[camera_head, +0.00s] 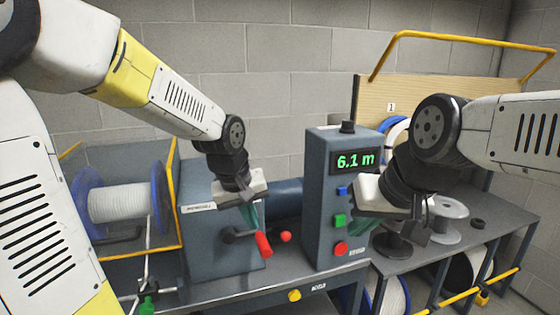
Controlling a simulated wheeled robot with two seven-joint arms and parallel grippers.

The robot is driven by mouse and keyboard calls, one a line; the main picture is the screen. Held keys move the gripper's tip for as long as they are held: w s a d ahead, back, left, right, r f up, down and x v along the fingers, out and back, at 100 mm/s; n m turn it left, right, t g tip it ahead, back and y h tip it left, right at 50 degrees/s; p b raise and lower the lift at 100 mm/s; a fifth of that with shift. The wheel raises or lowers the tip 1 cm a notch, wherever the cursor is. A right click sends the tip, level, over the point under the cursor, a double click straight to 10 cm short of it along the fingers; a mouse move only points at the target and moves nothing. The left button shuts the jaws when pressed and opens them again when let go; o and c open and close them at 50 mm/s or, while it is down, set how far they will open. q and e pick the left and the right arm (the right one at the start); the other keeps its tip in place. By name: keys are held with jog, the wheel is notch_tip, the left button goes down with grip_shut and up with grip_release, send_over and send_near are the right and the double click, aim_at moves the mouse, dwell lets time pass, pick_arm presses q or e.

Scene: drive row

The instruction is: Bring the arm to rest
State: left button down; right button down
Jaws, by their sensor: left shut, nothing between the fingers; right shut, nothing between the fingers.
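My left arm reaches in from the left. Its gripper (251,213) is shut and empty, pointing down in front of the grey-blue machine housing, just above a lever with a red grip (264,245). I cannot tell whether it touches the lever. My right arm comes in from the right. Its gripper (364,232) is shut and empty, close to the right side of the control box (320,215). Its fingers are partly hidden by the hand and hard to make out.
The control box shows 6.1 m, with blue, green and red buttons (341,249). A white spool with blue flanges (117,203) sits behind a yellow-framed guard at left. At right, a bench holds a grey spool (447,222); spools stand below it. A block wall is behind.

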pick_arm(q)
jog(key=s+a+r+m+t, duration=0.1)
jog(key=s+a+r, duration=0.3)
jog(key=s, duration=0.3)
jog(key=s+a+r+m+t, duration=0.1)
jog(key=s+a+r+m, duration=0.1)
jog(key=s, duration=0.5)
jog(key=shift+a+r, duration=0.85)
